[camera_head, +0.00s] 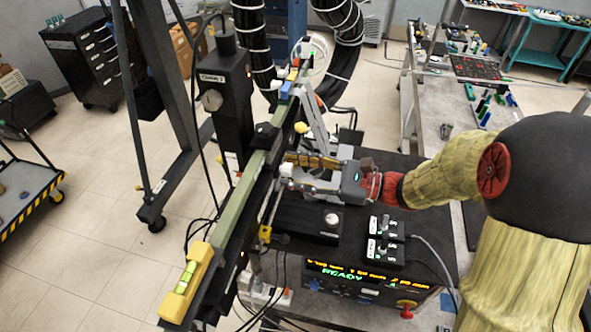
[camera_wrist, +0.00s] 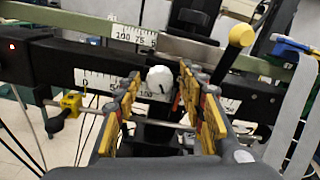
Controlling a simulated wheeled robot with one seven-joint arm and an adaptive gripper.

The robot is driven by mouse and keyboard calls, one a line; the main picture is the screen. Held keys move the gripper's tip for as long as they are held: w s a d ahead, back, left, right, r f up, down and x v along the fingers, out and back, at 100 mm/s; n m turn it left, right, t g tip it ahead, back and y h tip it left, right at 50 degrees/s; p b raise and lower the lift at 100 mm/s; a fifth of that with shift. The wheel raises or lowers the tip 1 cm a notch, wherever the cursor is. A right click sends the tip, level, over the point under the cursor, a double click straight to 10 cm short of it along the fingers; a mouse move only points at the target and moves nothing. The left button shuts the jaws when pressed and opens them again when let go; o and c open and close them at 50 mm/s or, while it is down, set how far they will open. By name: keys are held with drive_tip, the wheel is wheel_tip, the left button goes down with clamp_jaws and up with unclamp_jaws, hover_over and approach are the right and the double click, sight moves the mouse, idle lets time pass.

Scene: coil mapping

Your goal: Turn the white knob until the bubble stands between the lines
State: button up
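The white knob (camera_wrist: 160,79) is in the middle of the wrist view, on the front of a dark beam by a number scale. A dark mark shows on its face. My gripper (camera_wrist: 160,78) is open, with one yellow-padded finger on each side of the knob and a gap to each. A yellow spirit level (camera_head: 203,263) with a green vial (camera_head: 186,277) sits at the beam's near end. The bubble is too small to place against the lines.
A yellow ball handle (camera_wrist: 242,35) stands right of the knob. A yellow clamp (camera_wrist: 70,103) is at the left. A black control box (camera_head: 385,240) and a lit display (camera_head: 345,275) stand beside the beam. Cables hang below it.

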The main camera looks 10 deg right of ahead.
clamp_jaws()
drive_tip(key=shift+r+p, duration=0.1)
drive_tip(key=shift+p, duration=0.2)
drive_tip(key=m+p, duration=0.2)
drive_tip(key=p, duration=0.1)
drive_tip(key=shift+r, duration=0.15)
drive_tip(key=m+p, duration=0.3)
drive_tip(key=p, duration=0.1)
drive_tip(key=shift+m, duration=0.4)
drive_tip(key=shift+f+p, duration=0.25)
drive_tip(key=shift+p, duration=0.05)
drive_tip(key=shift+o, duration=0.8)
unclamp_jaws()
drive_tip(key=shift+d, duration=0.15)
